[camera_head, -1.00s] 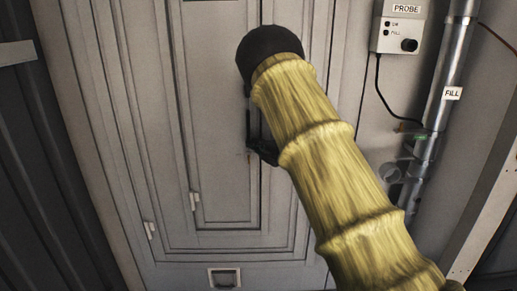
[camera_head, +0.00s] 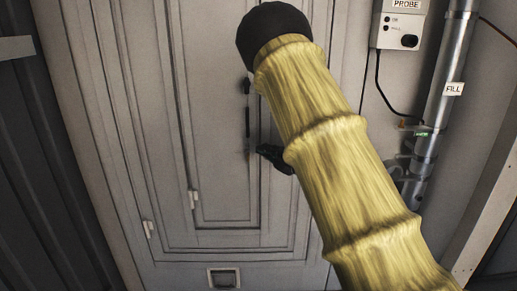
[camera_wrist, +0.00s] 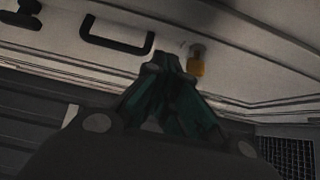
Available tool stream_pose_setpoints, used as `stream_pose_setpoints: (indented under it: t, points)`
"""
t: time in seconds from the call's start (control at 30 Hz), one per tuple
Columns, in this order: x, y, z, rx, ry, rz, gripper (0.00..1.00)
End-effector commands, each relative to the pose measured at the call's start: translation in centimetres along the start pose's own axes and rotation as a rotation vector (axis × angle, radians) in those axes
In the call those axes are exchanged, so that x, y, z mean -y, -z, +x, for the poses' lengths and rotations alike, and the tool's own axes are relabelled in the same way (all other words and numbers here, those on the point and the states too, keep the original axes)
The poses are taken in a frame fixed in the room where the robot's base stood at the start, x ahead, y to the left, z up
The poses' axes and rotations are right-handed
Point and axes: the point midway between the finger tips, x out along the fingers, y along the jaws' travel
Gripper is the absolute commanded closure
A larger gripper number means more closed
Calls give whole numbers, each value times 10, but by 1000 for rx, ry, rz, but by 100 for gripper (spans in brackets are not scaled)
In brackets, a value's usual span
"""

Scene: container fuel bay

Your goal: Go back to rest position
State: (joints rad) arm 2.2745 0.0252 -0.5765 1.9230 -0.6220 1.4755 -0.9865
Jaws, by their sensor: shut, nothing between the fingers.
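My arm wears a yellow sleeve with a black end and crosses the middle of the head view. My gripper (camera_head: 272,156) shows only as a dark tip at the left edge of the sleeve, in front of the cabinet door (camera_head: 222,185). In the wrist view my gripper (camera_wrist: 160,65) shows its dark green fingers together, with nothing between them. A black bar handle (camera_wrist: 116,42) is on the pale panel up and left of the fingertips, apart from them in the picture. The sleeve hides part of the door in the head view.
A probe box (camera_head: 398,25) with a cable is on the wall at upper right. A metal pipe labelled FILL (camera_head: 440,105) runs beside it. Dark corrugated wall (camera_head: 40,190) is at left.

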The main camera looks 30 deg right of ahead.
Motion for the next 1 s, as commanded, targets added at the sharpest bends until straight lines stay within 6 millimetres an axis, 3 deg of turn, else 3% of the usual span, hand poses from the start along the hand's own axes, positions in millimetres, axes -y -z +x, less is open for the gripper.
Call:
stream_pose_setpoints:
  t: [0.3,0.67,0.77,0.87,1.0]
  points:
    - [1,-3,-42,1,1,0,100]
    - [8,-1,-48,7,12,18,100]
    - [35,4,-50,35,48,83,100]
    - [82,15,-55,86,115,197,100]
    - [158,38,-72,185,228,387,100]
